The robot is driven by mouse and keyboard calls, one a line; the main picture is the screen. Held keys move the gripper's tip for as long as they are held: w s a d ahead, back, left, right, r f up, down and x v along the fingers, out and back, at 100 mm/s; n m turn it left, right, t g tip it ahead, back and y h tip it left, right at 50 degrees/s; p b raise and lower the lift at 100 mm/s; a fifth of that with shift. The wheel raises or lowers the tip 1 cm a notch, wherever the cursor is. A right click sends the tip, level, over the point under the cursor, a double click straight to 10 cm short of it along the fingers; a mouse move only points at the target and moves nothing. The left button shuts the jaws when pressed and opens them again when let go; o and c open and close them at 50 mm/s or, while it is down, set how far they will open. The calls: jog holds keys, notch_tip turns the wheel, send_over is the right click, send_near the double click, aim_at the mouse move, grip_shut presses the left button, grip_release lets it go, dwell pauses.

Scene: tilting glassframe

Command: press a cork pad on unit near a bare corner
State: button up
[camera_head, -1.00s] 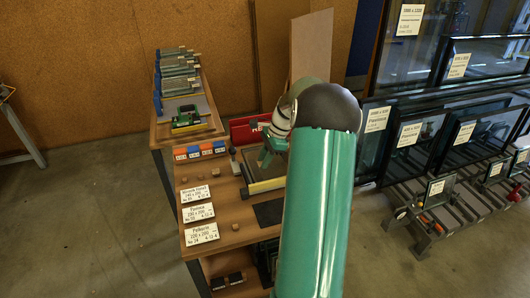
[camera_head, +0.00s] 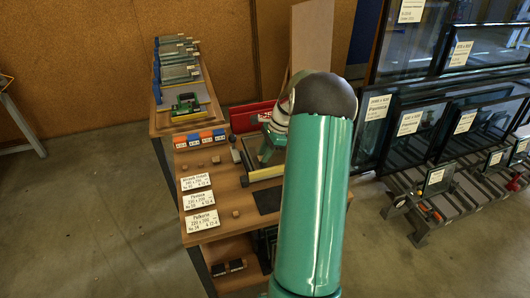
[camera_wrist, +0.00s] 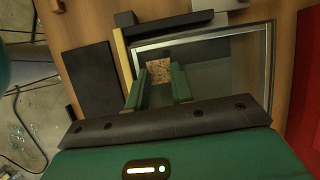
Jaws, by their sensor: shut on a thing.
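A small speckled cork pad (camera_wrist: 159,70) sits between the tips of my gripper (camera_wrist: 160,82) in the wrist view. The two green fingers are shut on it. Pad and fingertips are over the glass unit (camera_wrist: 225,68), a pane with a pale grey edge, inside its left part near a corner. I cannot tell whether the pad touches the glass. In the head view my gripper (camera_head: 268,146) is over the bench (camera_head: 222,178), and my arm hides most of the unit.
A yellow strip (camera_wrist: 122,55) and a dark bar (camera_wrist: 175,25) border the unit. A black mat (camera_wrist: 92,80) lies to the left. Loose cork pieces (camera_head: 237,214) and price cards (camera_head: 197,198) lie on the bench.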

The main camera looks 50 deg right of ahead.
jog(key=shift+f, duration=0.45)
dwell(0.3)
jog(key=o, duration=1)
jog(key=shift+r, duration=0.1)
jog(key=v, duration=1.3)
jog(key=shift+d+r, duration=0.15)
jog(key=shift+r, duration=0.2)
